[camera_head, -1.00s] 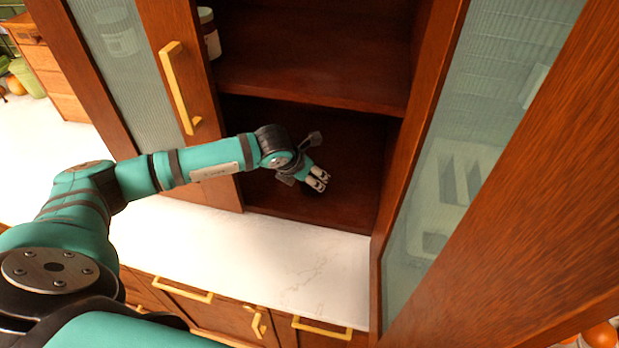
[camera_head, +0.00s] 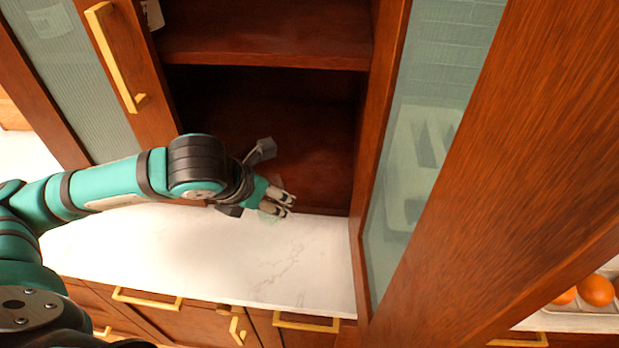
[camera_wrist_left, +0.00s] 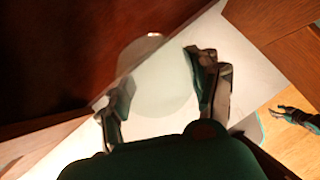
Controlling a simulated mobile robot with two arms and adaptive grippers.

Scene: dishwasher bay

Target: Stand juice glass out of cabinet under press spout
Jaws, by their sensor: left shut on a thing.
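My left gripper (camera_head: 284,203) is in front of the open cabinet's lower compartment, above the white counter. It is shut on a clear juice glass (camera_wrist_left: 158,85), which shows between the two fingers in the left wrist view. In the head view the glass is only a faint see-through shape (camera_head: 270,210) at the fingertips, mostly hidden by the gripper. A dark gripper, seemingly my right one (camera_wrist_left: 292,116), shows small at the right of the left wrist view; its jaw state is unclear. No press or spout is in view.
The cabinet (camera_head: 270,52) has its doors open; the right glass-paned door (camera_head: 425,130) stands beside my arm. The counter (camera_head: 190,250) below is bare. Oranges (camera_head: 596,290) lie at the far right. A white container shows at the upper shelf's left edge (camera_head: 153,14).

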